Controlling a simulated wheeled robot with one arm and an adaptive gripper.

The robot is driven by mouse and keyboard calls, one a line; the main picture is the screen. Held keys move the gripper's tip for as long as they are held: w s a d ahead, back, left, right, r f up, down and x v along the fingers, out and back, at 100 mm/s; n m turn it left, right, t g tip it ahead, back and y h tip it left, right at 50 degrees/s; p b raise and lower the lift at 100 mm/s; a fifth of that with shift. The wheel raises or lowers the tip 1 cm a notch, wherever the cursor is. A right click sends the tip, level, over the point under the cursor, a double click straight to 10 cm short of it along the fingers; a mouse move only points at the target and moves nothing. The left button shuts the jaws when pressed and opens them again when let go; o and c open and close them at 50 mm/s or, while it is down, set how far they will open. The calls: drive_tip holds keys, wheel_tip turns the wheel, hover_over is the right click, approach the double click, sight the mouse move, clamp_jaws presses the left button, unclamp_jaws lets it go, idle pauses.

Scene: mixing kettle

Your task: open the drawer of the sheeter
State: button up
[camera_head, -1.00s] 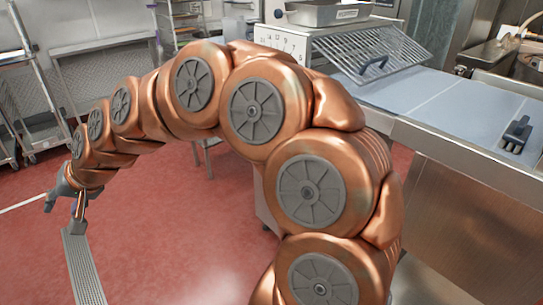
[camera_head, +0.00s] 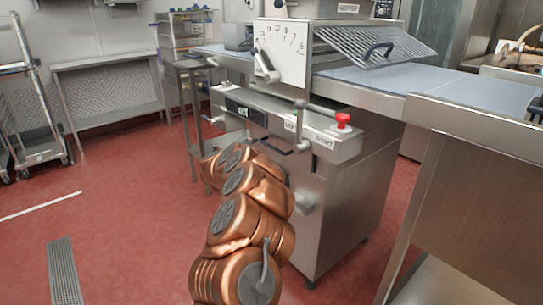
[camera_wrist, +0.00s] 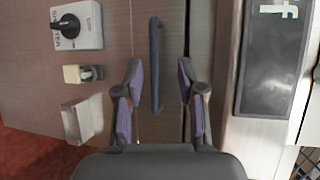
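The sheeter (camera_head: 345,205) is a steel machine with a white numbered dial plate and a front control panel. In the wrist view a dark bar handle (camera_wrist: 155,65) stands out from a brownish steel front (camera_wrist: 112,20), the likely drawer front, beside a dark seam. My gripper (camera_wrist: 161,70) is open, with one finger on each side of the handle and gaps visible between. Whether the fingertips reach past the bar is unclear. In the head view my arm covers the lower front of the sheeter and hides my gripper.
In the wrist view a switch box (camera_wrist: 77,25) and a pale bracket (camera_wrist: 82,120) sit left of the handle, and a dark display (camera_wrist: 275,60) sits right. A red button (camera_head: 343,120) tops the control panel. A steel table (camera_head: 480,190) stands right; red floor is free left.

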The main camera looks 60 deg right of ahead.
sight(271, 146)
drive_tip(key=shift+m+g, duration=0.6)
drive_tip(key=shift+g, duration=0.3)
drive_tip(key=shift+s+d+f, duration=0.4)
drive_tip(key=shift+d+f, duration=0.15)
drive_tip(key=shift+d, duration=1.05)
drive_tip(key=shift+s+d+f, duration=0.4)
drive_tip(key=shift+d+f, duration=0.15)
drive_tip(key=shift+d, duration=1.1)
drive_tip(key=shift+s+d+f, duration=0.4)
drive_tip(key=shift+d+f, duration=0.15)
drive_tip(key=shift+d, duration=1.05)
clamp_jaws()
